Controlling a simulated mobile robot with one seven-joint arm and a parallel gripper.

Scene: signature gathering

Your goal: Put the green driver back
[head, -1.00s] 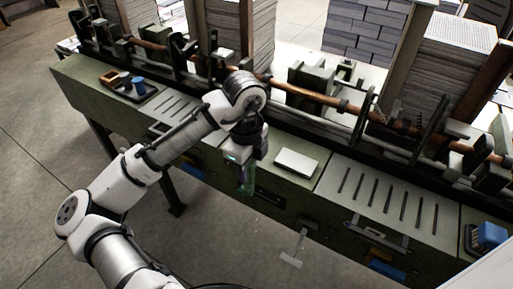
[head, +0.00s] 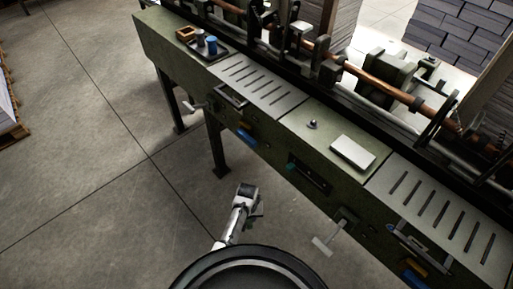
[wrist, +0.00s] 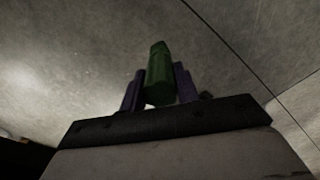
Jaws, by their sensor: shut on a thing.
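The green driver (wrist: 158,72) shows in the wrist view, with its green body pointing away from the wrist. My gripper (wrist: 158,88) is shut on it, one dark finger on each side. Only open grey floor shows behind the driver there. In the head view, part of my arm (head: 240,208) shows low in the middle, over the floor in front of the long green bench (head: 190,58). The driver cannot be made out in the head view. A dark recess with a teal edge (head: 308,173) is in the bench's front face.
On the bench are slotted plates (head: 262,86), a pale flat pad (head: 352,152), a small dark knob (head: 312,125) and a tray (head: 222,52) with cups. Handles and a pale lever (head: 326,245) stick out in front.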

